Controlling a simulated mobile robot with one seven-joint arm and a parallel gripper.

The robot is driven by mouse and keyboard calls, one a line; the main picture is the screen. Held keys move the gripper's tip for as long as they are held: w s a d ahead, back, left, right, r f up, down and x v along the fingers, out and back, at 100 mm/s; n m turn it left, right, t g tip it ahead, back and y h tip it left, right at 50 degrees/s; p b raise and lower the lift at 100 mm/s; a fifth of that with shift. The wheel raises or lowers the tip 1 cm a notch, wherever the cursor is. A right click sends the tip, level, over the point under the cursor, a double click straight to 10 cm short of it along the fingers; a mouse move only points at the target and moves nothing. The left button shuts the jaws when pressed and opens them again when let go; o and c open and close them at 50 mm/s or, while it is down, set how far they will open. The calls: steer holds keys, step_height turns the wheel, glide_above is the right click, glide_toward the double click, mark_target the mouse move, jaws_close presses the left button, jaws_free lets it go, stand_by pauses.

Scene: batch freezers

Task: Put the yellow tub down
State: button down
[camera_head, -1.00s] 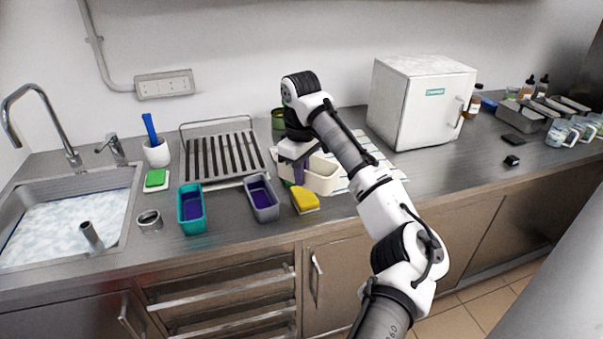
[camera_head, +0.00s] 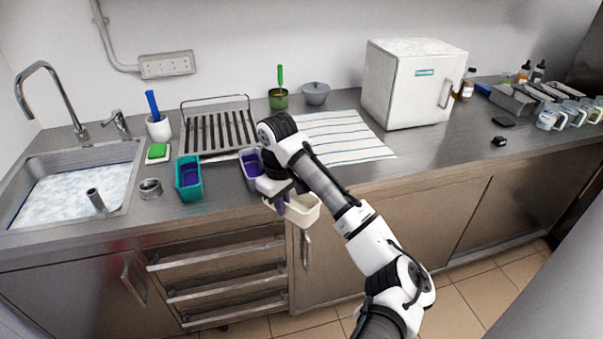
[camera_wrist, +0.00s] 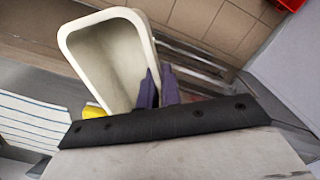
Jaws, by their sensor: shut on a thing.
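The yellow tub, a pale cream open-topped container, hangs in my gripper in the head view (camera_head: 306,212). It is in front of the counter, near its front edge, with cabinet doors behind it. My gripper (camera_head: 281,202) is shut on one wall of the tub. In the wrist view, the purple fingers (camera_wrist: 157,88) pinch the rim of the tub (camera_wrist: 104,62), which looks empty inside. The floor tiles show beyond it. My arm hides part of the tub and the counter behind it.
A teal tub (camera_head: 189,179) and a grey-purple tub (camera_head: 250,170) stand on the counter left of my gripper. A striped cloth (camera_head: 345,138) lies clear behind my arm. A yellow sponge (camera_wrist: 93,111) shows partly in the wrist view. A white freezer (camera_head: 415,85) stands at the back.

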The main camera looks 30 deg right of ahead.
steer(key=s+a+f+m, duration=0.2)
steer(key=a+f+m, duration=0.1)
steer(key=a+f, duration=2.7)
steer(key=shift+f, duration=2)
